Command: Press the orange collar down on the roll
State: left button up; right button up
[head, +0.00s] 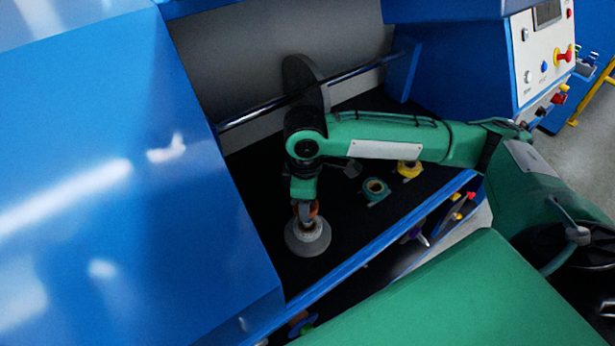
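The roll (307,241) is a pale grey, round piece standing on the black surface inside the blue machine, near its front edge. A bit of the orange collar (314,211) shows at the top of the roll, mostly hidden by my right gripper. My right gripper (304,214) points down at the collar, right over the middle of the roll. Its fingers are small and dark here, and I cannot tell whether they are shut on the collar or how far down the collar sits. My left gripper is not in view.
A teal ring with an orange middle (375,187) and a yellow piece (408,170) lie on the black surface to the right. A metal bar (355,72) crosses behind, with a dark disc (300,75) on it. Blue panels enclose the left side. A control panel (541,50) stands at upper right.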

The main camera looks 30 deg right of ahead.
jog(key=n, duration=0.2)
jog(key=r+n+p, duration=0.1)
jog(key=n, duration=0.2)
jog(key=shift+w+d+r+n, duration=0.1)
jog(key=shift+w+n, duration=0.05)
jog(key=shift+n, duration=0.15)
jog(key=n, duration=0.3)
jog(key=r+n+p, duration=0.1)
jog(key=n, duration=0.2)
jog(key=shift+d+r+n, duration=0.1)
jog(key=shift+n, duration=0.3)
jog(key=f+n+b, duration=0.1)
jog(key=n+b, duration=0.1)
jog(key=n, duration=0.2)
jog(key=f+n+b, duration=0.1)
jog(key=f+n, duration=0.1)
jog(key=n, duration=0.3)
jog(key=f+n+b, duration=0.2)
jog(key=n, duration=0.2)
jog(key=shift+w+d+n+b, duration=0.25)
jog(key=shift+n+b, duration=0.1)
jog(key=shift+n, duration=0.05)
jog(key=shift+p, duration=0.3)
jog(key=shift+f, duration=0.1)
